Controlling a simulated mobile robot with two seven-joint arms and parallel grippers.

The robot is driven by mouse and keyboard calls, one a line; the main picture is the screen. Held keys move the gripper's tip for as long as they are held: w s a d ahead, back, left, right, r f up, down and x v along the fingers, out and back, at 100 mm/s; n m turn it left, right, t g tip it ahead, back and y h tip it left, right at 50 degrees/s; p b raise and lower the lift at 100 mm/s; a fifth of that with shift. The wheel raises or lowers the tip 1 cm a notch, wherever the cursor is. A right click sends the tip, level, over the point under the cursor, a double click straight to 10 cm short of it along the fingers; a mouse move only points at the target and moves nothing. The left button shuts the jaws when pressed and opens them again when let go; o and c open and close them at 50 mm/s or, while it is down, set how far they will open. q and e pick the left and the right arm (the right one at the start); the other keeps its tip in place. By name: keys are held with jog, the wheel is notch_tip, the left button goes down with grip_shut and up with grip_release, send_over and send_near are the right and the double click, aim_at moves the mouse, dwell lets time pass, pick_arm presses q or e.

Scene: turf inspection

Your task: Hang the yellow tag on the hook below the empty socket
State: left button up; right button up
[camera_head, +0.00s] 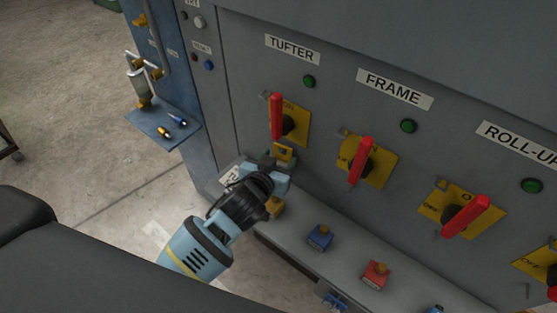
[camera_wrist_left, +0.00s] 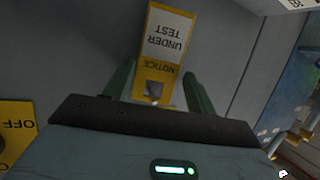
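The yellow tag (camera_wrist_left: 165,45) reads "NOTICE UNDER TEST", upside down in the left wrist view. It lies between the fingers of my left gripper (camera_wrist_left: 160,85), which seem to touch its side edges. In the head view, the gripper (camera_head: 277,163) is close to the grey panel, just below the TUFTER switch (camera_head: 288,123). Only a small yellow piece of the tag (camera_head: 284,153) shows there. The gripper covers the panel behind it, so any hook there is hidden. I cannot tell which socket is empty. My right gripper is out of view.
A ledge below the panel carries a yellow block (camera_head: 275,206), a blue block (camera_head: 320,237) and a red block (camera_head: 375,275). FRAME (camera_head: 365,161) and ROLL-UP (camera_head: 463,210) switches with red handles project to the right. A blue shelf (camera_head: 150,122) with small items stands at left.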

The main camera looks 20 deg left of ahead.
pick_arm(q)
jog(key=shift+o, duration=0.4)
jog(key=shift+s+d+f, duration=0.1)
jog(key=shift+d, duration=0.3)
jog(key=shift+s+r, duration=0.2)
jog(key=shift+s, duration=0.35)
jog(key=a+v, duration=0.1)
jog(key=v, duration=0.5)
jog(key=shift+s+r, duration=0.2)
jog(key=shift+s, duration=0.05)
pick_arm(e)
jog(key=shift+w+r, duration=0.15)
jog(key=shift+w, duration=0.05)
